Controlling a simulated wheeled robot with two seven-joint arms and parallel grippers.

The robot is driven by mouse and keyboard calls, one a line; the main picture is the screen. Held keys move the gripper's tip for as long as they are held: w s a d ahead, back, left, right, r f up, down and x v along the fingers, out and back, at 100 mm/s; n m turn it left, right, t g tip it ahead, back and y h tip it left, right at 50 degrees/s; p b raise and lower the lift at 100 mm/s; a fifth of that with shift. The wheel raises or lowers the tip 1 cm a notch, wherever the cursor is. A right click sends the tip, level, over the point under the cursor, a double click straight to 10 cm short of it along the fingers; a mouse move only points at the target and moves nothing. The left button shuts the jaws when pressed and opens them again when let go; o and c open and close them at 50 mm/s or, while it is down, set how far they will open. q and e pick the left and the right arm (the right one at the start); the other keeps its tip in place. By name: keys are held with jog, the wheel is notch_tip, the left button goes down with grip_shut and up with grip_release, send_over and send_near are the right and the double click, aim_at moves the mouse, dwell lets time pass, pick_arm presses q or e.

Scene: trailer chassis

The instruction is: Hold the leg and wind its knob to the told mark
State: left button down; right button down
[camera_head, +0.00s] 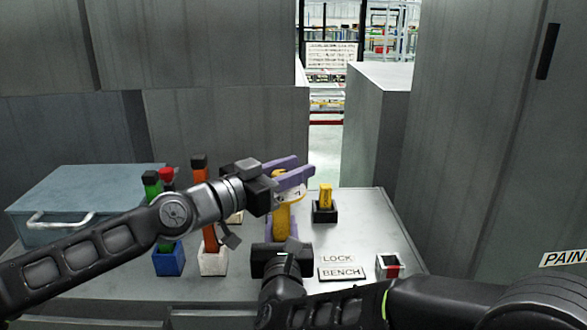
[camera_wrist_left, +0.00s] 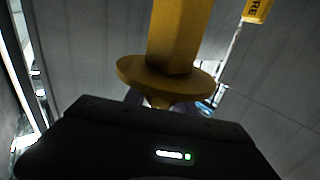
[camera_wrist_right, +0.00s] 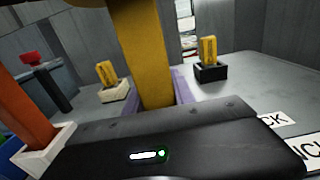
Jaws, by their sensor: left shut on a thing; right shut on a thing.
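The yellow leg (camera_head: 281,220) stands upright on the bench; it also shows in the right wrist view (camera_wrist_right: 147,60). At its top is a round yellow disc, part of the knob (camera_wrist_left: 165,78). In the head view a pale face with small markings (camera_head: 292,193) shows there, too small to read. My left gripper (camera_head: 293,170), with purple fingers, is shut at the knob end of the leg; its fingers are mostly hidden behind the disc in the left wrist view. My right gripper (camera_head: 281,232) is shut on the leg's shaft lower down, with a purple finger beside it (camera_wrist_right: 181,86).
A yellow block stands in a black holder (camera_head: 325,213) behind right; another stands in a pale holder (camera_wrist_right: 114,92). Green and orange posts in a blue holder (camera_head: 168,262) and white holder (camera_head: 213,263) stand left. LOCK and BENCH plates (camera_head: 341,272) and a small red-topped box (camera_head: 389,267) lie right.

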pick_arm(q)
jog(key=c, duration=1)
grip_release()
jog(key=shift+r, duration=0.1)
notch_tip(320, 180, up, 10)
jog(key=shift+f, duration=0.1)
